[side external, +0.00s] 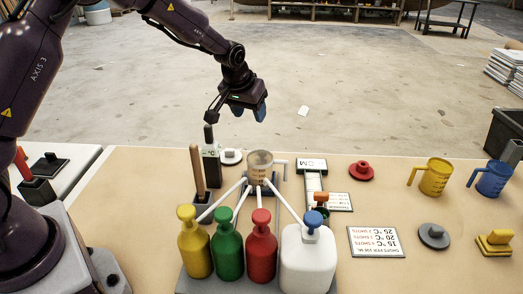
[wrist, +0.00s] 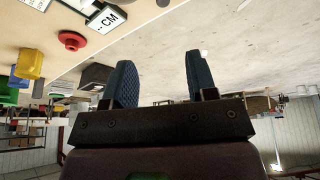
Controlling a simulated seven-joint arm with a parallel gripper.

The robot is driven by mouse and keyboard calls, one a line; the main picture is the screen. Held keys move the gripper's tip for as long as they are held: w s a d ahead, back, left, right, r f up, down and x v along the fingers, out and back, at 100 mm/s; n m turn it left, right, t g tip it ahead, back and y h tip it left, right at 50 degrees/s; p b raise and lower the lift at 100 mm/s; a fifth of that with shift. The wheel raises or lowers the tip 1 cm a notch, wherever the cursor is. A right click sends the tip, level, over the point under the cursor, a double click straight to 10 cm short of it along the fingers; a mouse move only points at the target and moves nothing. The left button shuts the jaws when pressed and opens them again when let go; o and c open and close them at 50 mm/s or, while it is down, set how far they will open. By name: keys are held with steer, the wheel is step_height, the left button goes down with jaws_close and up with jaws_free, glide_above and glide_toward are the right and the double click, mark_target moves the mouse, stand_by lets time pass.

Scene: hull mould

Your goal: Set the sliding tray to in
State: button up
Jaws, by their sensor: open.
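I cannot pick out the sliding tray for certain. A white upright strip with an orange block (side external: 320,197) on it stands below the sign marked CM (side external: 311,164), right of the clear cup (side external: 259,165). Whether this is a slide, and its position, I cannot tell. My gripper (side external: 237,112) is raised above the back edge of the bench, behind the cup, and touches nothing. In the wrist view its two blue ridged fingers (wrist: 160,78) are wide apart with nothing between them. The CM sign also shows there (wrist: 106,18).
Yellow (side external: 195,243), green (side external: 227,243), red (side external: 261,247) and white (side external: 308,260) pump bottles stand in front, spouts reaching toward the cup. A wooden-handled tool (side external: 197,170) stands left. Yellow (side external: 434,177) and blue (side external: 490,178) jugs are right. A printed card (side external: 375,242) lies flat.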

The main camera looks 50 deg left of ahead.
steer(key=x, duration=1.7)
steer(key=shift+a+f, duration=0.3)
steer(key=shift+a, duration=0.05)
